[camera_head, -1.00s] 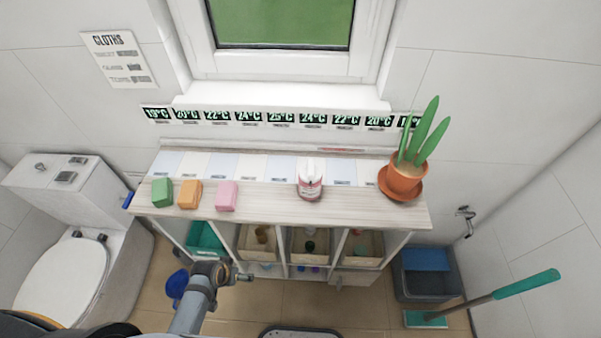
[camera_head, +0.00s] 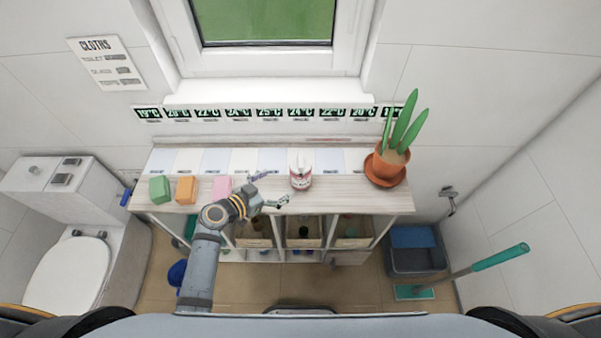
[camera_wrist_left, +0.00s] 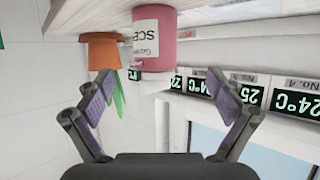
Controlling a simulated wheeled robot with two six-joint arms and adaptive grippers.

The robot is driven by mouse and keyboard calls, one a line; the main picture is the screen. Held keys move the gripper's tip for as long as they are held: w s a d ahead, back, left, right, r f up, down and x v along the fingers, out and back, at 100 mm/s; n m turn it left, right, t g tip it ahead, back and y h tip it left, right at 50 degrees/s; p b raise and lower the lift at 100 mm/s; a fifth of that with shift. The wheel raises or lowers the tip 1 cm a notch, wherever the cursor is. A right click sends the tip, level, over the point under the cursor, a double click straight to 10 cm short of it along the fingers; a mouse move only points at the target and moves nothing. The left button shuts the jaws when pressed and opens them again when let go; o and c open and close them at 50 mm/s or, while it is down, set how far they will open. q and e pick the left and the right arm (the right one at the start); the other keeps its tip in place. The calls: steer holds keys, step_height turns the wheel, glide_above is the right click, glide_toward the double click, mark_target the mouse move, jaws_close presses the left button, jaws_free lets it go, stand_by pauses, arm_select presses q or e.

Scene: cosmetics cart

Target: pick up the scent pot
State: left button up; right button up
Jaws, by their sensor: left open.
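The scent pot (camera_head: 301,180) is a pinkish-red jar with a white label and a white top, standing on the shelf top (camera_head: 345,204) right of the middle. In the left wrist view, which is upside down, the scent pot (camera_wrist_left: 172,40) hangs upper middle with part of its lettering readable. My left gripper (camera_head: 275,188) is open and empty, just left of the pot, with its fingers pointing towards it. In the left wrist view my left gripper (camera_wrist_left: 160,82) has its fingers spread apart, short of the pot. My right gripper is not in view.
Green (camera_head: 160,190), orange (camera_head: 186,190) and pink (camera_head: 222,187) blocks stand left on the shelf top, the pink one close to my left arm. A potted plant (camera_head: 386,168) stands at the right end. The wall with temperature displays (camera_head: 238,113) is behind.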

mark_target(292, 176)
arm_select(q)
steer(key=p+x, duration=0.1)
steer(key=x, duration=0.4)
steer(key=shift+w+d+f, duration=0.1)
steer(key=shift+d, duration=0.05)
steer(key=shift+w+d+p, duration=0.55)
steer(key=shift+d+p, duration=0.35)
steer(key=shift+p, duration=0.25)
steer(key=shift+x, duration=1.15)
steer(key=shift+w+d+f, duration=0.25)
steer(key=shift+d+f, duration=0.05)
steer(key=shift+f, duration=0.1)
steer(key=shift+s+r, duration=0.1)
steer(key=shift+s, duration=0.05)
steer(key=shift+c, duration=1.4)
steer(key=c, duration=1.3)
